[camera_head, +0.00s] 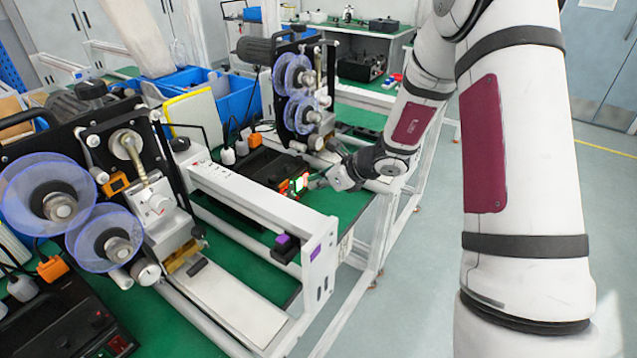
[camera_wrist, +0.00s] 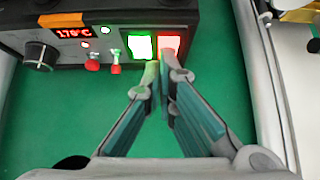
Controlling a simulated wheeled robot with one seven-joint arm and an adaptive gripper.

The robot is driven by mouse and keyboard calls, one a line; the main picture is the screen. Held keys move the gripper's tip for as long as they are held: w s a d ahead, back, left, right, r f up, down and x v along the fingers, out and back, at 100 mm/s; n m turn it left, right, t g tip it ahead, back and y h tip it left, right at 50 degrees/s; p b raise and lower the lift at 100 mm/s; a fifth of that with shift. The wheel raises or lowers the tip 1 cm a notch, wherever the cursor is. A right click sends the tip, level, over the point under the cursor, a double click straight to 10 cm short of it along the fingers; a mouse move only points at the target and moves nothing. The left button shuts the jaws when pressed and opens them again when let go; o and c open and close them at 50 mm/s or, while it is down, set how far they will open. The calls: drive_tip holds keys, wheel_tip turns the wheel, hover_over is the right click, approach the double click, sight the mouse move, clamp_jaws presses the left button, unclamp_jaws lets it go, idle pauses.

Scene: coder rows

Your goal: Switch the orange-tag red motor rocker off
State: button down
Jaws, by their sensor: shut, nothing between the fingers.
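In the wrist view, the black control box (camera_wrist: 18,18) carries an orange tag (camera_wrist: 62,20) above its red number display. At its right end are a lit green rocker (camera_wrist: 140,46) and, beside it, the lit red motor rocker (camera_wrist: 170,44). My gripper (camera_wrist: 161,68) is shut and empty. Its fingertips are just below the lower edges of the two rockers, nearer the red one; I cannot tell whether they touch. In the head view, my gripper (camera_head: 312,183) reaches the glowing red rocker (camera_head: 302,183) on the far machine's box from the right.
A black knob (camera_wrist: 40,56) and small red toggles (camera_wrist: 116,60) sit left of the rockers. A white rail (camera_head: 245,195) runs in front of the box. Another coder machine (camera_head: 160,205) stands nearer left, with its own box (camera_head: 75,320). Green table top lies before the rockers.

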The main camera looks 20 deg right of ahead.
drive_tip(key=shift+w+r, duration=0.1)
drive_tip(key=shift+r, duration=0.15)
drive_tip(key=shift+r+p, duration=0.5)
drive_tip(key=shift+r, duration=0.2)
